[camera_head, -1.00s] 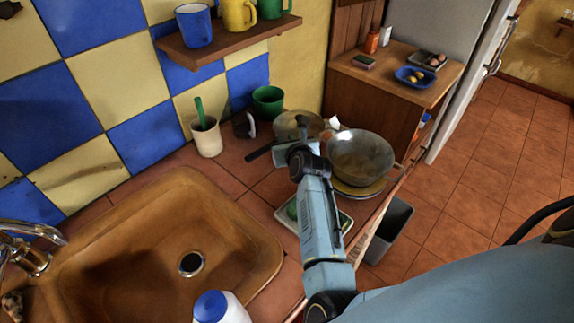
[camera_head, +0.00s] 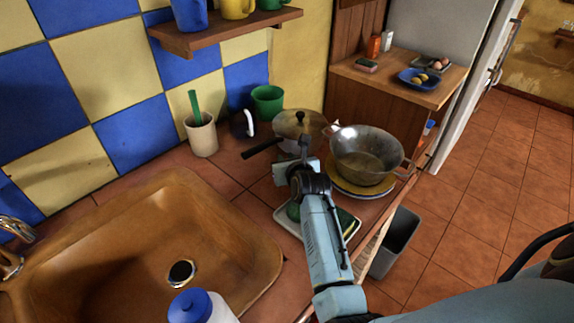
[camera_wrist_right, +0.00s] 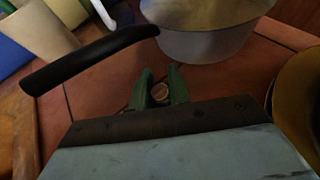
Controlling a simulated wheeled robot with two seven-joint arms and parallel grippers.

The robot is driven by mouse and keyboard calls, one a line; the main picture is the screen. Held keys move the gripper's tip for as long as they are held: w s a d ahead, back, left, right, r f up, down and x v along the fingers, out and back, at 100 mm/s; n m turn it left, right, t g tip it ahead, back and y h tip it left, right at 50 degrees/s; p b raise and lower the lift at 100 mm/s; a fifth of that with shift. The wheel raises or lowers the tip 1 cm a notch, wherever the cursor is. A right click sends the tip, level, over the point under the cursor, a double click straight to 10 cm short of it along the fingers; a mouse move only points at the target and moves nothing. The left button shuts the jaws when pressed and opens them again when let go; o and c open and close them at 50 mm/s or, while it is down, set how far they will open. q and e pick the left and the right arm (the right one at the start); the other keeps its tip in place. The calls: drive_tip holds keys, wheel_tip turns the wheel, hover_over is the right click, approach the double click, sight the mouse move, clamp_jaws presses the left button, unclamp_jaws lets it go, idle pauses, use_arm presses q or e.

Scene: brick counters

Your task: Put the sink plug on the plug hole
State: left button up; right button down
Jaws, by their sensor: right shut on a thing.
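The plug hole (camera_head: 181,273), a metal ring with a dark centre, is in the floor of the brown sink (camera_head: 130,240) at the lower left. My right gripper (camera_head: 296,158) is outside the sink, to its right, over the counter by the lidded pan. In the wrist view, its green fingers (camera_wrist_right: 161,90) are shut on a small round thing, the sink plug (camera_wrist_right: 161,93), mostly hidden between them. The plug cannot be made out in the head view. My left gripper is not in view.
A saucepan (camera_head: 299,122) with a dark handle and a metal bowl (camera_head: 364,155) on plates stand beyond my right gripper. A tray (camera_head: 288,223) lies under my arm. A blue-capped bottle (camera_head: 190,305) stands at the sink's near edge. The sink basin looks clear.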

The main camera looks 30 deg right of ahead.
drive_tip(key=shift+f, duration=0.1)
drive_tip(key=c, duration=1.3)
unclamp_jaws()
